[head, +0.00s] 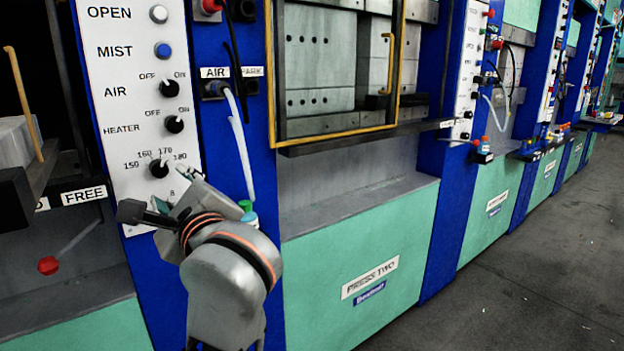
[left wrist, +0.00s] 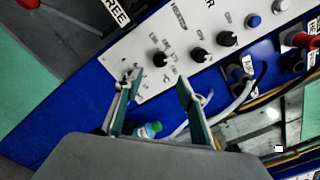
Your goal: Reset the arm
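My left gripper (head: 172,188) is in front of the lower part of a white control panel (head: 128,75), just below the heater dial (head: 159,168). In the left wrist view its two fingers (left wrist: 159,80) are spread apart with a clear gap and nothing between the tips. The heater dial (left wrist: 160,59) shows just beyond the fingertips, and I cannot tell how far away it is. The bent arm covers the lower blue column. My right gripper is in neither view.
A bottle with a green cap (head: 246,208) is partly hidden behind my arm; it also shows in the left wrist view (left wrist: 150,130). A white hose (head: 238,140) hangs beside the panel. A red-knobbed lever (head: 48,265) sticks out at left. Open floor (head: 540,270) lies at right.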

